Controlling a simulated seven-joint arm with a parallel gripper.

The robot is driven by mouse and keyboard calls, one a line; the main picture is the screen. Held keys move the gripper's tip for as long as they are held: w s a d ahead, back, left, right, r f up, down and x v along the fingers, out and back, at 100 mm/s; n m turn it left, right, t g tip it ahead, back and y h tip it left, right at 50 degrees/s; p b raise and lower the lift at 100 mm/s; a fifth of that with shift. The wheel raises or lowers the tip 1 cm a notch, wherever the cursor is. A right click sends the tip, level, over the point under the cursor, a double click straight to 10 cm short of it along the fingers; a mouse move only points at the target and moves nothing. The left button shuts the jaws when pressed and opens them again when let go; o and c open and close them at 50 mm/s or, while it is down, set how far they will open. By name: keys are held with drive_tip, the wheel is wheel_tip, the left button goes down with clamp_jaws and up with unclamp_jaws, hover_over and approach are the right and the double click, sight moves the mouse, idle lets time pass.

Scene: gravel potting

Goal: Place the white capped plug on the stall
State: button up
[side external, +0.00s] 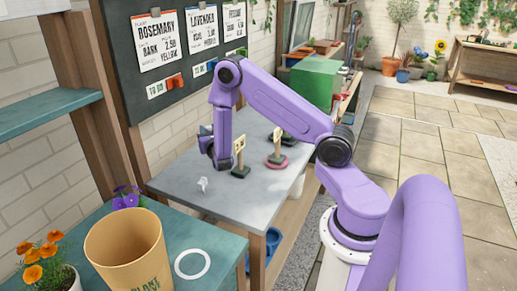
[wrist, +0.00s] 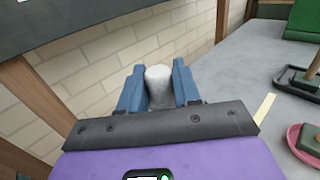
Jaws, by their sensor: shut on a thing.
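My gripper (wrist: 159,88) is shut on a whitish, rounded plug (wrist: 160,86), held between its two blue fingers. Its lower end is hidden by the gripper body. In the side external view my gripper (side external: 205,138) is over the wall-side part of the grey-topped stall table (side external: 240,205), its fingers toward the wall; the plug is too small to make out clearly there. A small white object (side external: 203,184) stands on the grey top in front of my gripper; its exact shape is unclear.
Two small signs stand on the grey top, one on a dark base (side external: 240,172), one on a pink saucer (side external: 277,164). A green box (side external: 315,80) is behind. A tan pot (side external: 130,255) and a white ring (side external: 193,264) are on the teal table. The grey top's front is clear.

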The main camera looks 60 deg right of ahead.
drive_tip(key=s+d+r+m+g+h, duration=0.1)
drive_tip(key=s+d+r, duration=0.1)
drive_tip(key=d, duration=1)
drive_tip(key=s+d+r+m+g+h, duration=0.1)
drive_tip(key=d+r, duration=0.1)
drive_tip(key=d, duration=0.9)
wheel_tip(320, 180, down, 18)
drive_tip(key=shift+s+d, duration=0.15)
drive_tip(key=shift+f, duration=0.2)
drive_tip(key=o, duration=1)
drive_tip(key=shift+o, duration=0.2)
drive_tip(key=shift+r, duration=0.1)
drive_tip(key=v, duration=1.1)
drive_tip(key=shift+a+r, duration=0.2)
drive_tip(key=shift+a, duration=0.05)
drive_tip(key=shift+o, duration=0.5)
drive_tip(key=shift+s+a, duration=0.25)
